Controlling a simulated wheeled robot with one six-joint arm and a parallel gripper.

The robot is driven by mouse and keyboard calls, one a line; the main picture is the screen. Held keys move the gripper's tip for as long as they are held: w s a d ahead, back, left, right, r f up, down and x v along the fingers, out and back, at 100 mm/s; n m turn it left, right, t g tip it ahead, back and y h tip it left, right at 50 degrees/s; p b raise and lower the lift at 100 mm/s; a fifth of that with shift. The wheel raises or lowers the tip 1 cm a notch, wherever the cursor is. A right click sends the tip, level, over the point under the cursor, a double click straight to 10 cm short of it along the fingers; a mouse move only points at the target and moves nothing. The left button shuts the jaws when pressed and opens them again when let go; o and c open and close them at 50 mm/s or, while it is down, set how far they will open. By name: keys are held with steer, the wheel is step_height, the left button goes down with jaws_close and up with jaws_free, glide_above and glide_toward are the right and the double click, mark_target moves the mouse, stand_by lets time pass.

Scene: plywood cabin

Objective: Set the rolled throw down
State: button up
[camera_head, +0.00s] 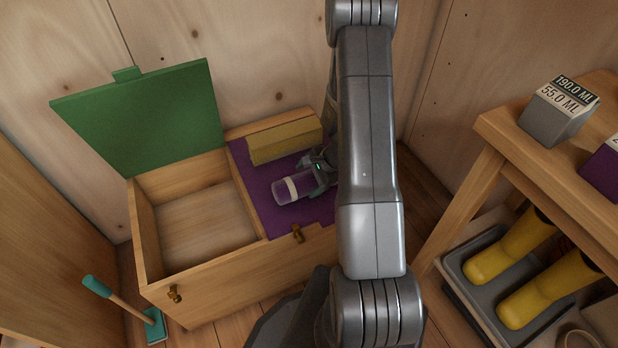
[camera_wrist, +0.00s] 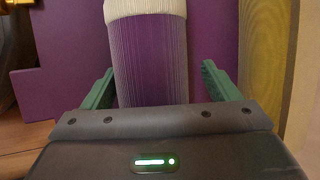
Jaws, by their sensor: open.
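My gripper (camera_head: 312,180) is at the roll's right end. In the wrist view the throw (camera_wrist: 150,55) runs up between the green fingers of my gripper (camera_wrist: 152,88), with gaps on both sides, so the jaws are open around it. The far end of the throw is cut off in the wrist view.
A yellow block (camera_head: 286,140) lies behind the roll. The chest's green lid (camera_head: 150,120) stands open over an empty left compartment (camera_head: 205,220). A wooden bench (camera_head: 500,135) with yellow boots (camera_head: 512,248) below stands at right. A teal-ended brush (camera_head: 125,310) leans at left.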

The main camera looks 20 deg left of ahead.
steer(key=p+v, duration=0.2)
steer(key=v, duration=1)
steer(key=shift+p, duration=0.3)
